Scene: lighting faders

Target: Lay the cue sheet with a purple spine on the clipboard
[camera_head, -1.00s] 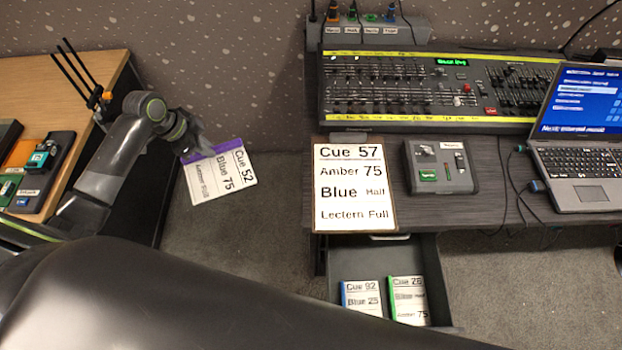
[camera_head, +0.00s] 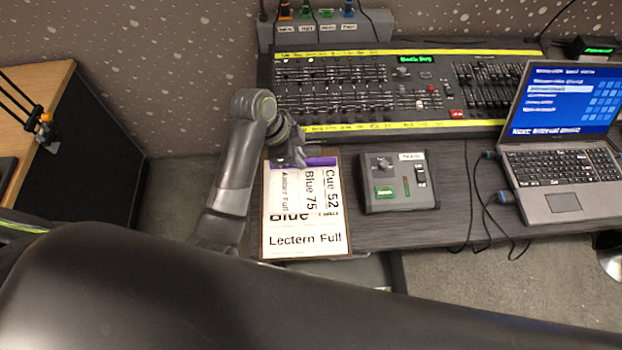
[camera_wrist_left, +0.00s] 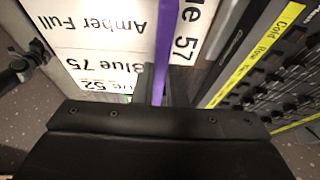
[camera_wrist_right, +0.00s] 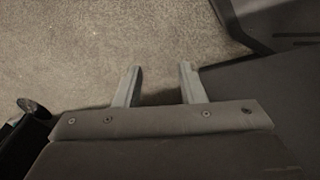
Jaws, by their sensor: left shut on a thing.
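The cue sheet with a purple spine (camera_head: 308,190) reads Cue 52 and Blue 75. My left gripper (camera_head: 298,160) is shut on its purple spine (camera_wrist_left: 166,45). The sheet lies over the upper part of the clipboard (camera_head: 306,259), turned sideways to its print. Whether it touches the clipboard or hovers just above, I cannot tell. A printed Cue 57 page (camera_head: 304,241) covers the clipboard; its Lectern Full line shows below the sheet. My right gripper (camera_wrist_right: 158,86) is open and empty over grey carpet; it is not visible in the head view.
A grey switch box (camera_head: 399,182) stands just right of the clipboard. The fader console (camera_head: 390,92) lies behind it. A laptop (camera_head: 562,140) and cables are at the right. The wooden side table (camera_head: 45,85) stands at the left. My own arm hides the front area.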

